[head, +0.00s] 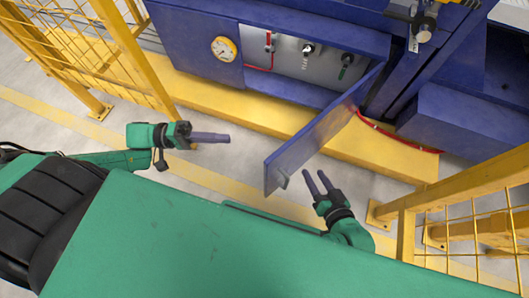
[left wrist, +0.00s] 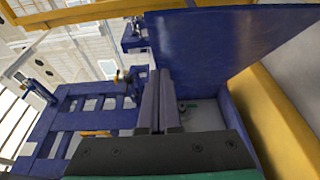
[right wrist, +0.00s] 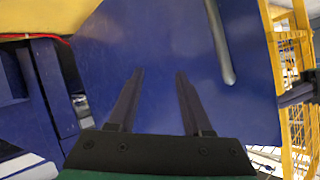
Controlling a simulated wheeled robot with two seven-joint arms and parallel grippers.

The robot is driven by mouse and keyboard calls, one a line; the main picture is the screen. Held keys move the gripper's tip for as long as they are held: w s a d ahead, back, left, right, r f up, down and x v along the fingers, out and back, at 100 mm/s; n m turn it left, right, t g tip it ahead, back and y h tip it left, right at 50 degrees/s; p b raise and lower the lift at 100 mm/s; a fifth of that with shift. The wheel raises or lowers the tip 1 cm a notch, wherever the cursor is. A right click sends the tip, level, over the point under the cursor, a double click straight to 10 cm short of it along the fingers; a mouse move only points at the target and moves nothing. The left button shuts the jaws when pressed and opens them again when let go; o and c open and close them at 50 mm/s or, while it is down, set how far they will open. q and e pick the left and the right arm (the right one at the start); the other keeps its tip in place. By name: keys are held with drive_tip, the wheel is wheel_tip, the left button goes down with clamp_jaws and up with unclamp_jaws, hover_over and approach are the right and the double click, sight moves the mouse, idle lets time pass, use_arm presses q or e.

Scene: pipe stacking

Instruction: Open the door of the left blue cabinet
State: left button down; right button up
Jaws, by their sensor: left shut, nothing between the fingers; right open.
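The blue cabinet (head: 196,42) stands at the top of the head view. Its door (head: 322,138) is swung well out from the opening, toward my body. The grey handle (head: 282,179) is near the door's free edge, on the face toward my right gripper; it also shows in the right wrist view (right wrist: 222,52). My right gripper (head: 315,180) is open and empty, just right of the door and apart from the handle. In the right wrist view its fingers (right wrist: 158,73) point at the blue door face. My left gripper (head: 226,138) is shut and empty, left of the door.
Inside the cabinet is a grey panel (head: 316,66) with red, black and green valves. A yellow gauge (head: 224,49) sits on its front. A yellow plinth (head: 225,100) runs below. Yellow fences stand at left (head: 130,50) and right (head: 470,190). The floor left of the door is clear.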

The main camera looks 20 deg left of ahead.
use_arm(q)
drive_tip(key=d+b, duration=0.2)
drive_tip(key=d, duration=0.9)
drive_tip(key=shift+d, duration=0.25)
use_arm(e)
wheel_tip(320, 180, down, 3)
drive_tip(key=shift+a+f+t, duration=0.1)
drive_tip(key=shift+t, duration=0.2)
